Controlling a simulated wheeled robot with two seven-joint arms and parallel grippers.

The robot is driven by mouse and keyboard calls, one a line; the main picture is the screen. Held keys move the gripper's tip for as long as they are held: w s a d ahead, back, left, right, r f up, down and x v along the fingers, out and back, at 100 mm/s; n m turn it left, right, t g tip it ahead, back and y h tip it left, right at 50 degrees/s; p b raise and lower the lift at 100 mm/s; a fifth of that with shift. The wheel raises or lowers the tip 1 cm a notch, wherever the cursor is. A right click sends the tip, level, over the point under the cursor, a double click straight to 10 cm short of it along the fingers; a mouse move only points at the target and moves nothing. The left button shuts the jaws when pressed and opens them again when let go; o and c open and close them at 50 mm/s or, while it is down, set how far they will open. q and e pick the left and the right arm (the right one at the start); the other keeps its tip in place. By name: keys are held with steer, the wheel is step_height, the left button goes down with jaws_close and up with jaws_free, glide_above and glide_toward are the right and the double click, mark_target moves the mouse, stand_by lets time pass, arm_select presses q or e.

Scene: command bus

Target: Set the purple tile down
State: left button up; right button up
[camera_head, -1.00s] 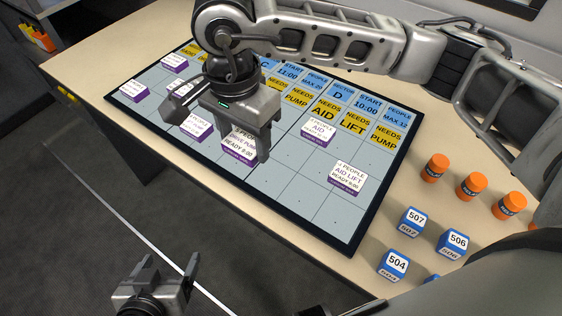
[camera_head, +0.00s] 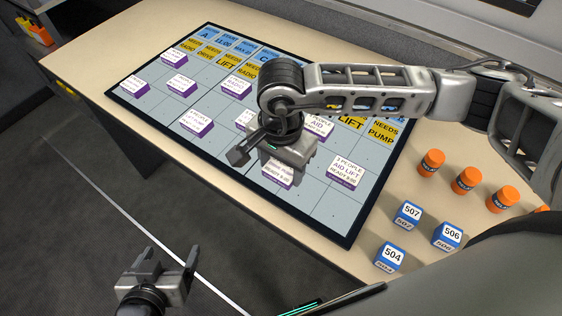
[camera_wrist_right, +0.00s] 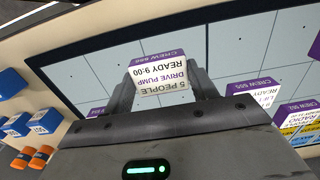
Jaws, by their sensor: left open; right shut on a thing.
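The purple tile (camera_head: 277,178), white-faced with a purple edge, is in my right gripper (camera_head: 283,165) over the lower middle of the board (camera_head: 310,208). In the right wrist view the tile (camera_wrist_right: 158,78) sits between the two fingers (camera_wrist_right: 160,92) and reads 5 people, drive pump, ready 9:00. Whether it touches the board I cannot tell. My right gripper hides part of the tile in the head view. My left gripper (camera_head: 168,268) is open and empty, off the table's near side, above the floor.
Several similar tiles lie on the board, among them an aid lift tile (camera_head: 345,172) to the right of mine. Blue numbered cubes (camera_head: 408,215) and orange cylinders (camera_head: 466,181) stand on the table right of the board. Bare cells lie along the board's near edge.

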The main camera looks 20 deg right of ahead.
mark_target(281, 169)
steer(key=shift+f, duration=0.1)
steer(key=o, duration=0.6)
steer(key=shift+f+b, duration=0.1)
steer(key=shift+b, duration=0.2)
steer(key=o, duration=0.4)
step_height(281, 169, up, 12)
steer(key=shift+r, duration=0.25)
